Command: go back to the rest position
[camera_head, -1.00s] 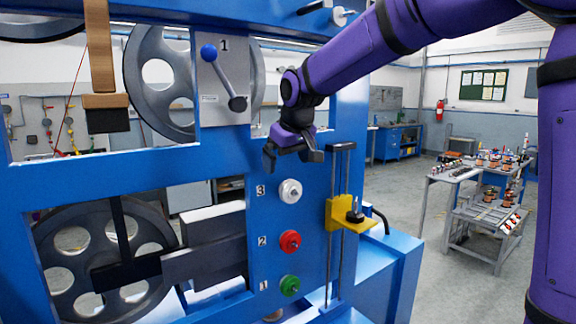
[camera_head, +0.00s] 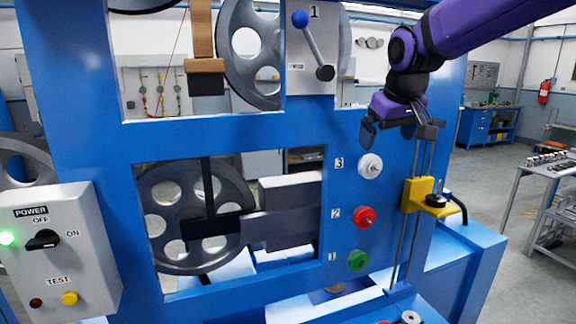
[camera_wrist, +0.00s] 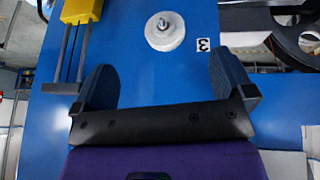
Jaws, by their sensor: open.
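My gripper (camera_head: 400,130) is at the end of my purple arm, in front of the blue machine frame (camera_head: 230,130) at the right of the head view. Its two dark fingers are apart with nothing between them. In the wrist view my gripper (camera_wrist: 165,85) is also open and empty. The white knob (camera_head: 370,166) numbered 3 is just below the gripper in the head view. This white knob also shows in the wrist view (camera_wrist: 165,30), beyond the fingers and apart from them.
A red knob (camera_head: 364,217) and a green knob (camera_head: 358,261) sit below the white one. A yellow bracket (camera_head: 416,194) on rods is to their right. A blue-balled lever (camera_head: 313,45) is upper left. A power box (camera_head: 65,255) stands at left.

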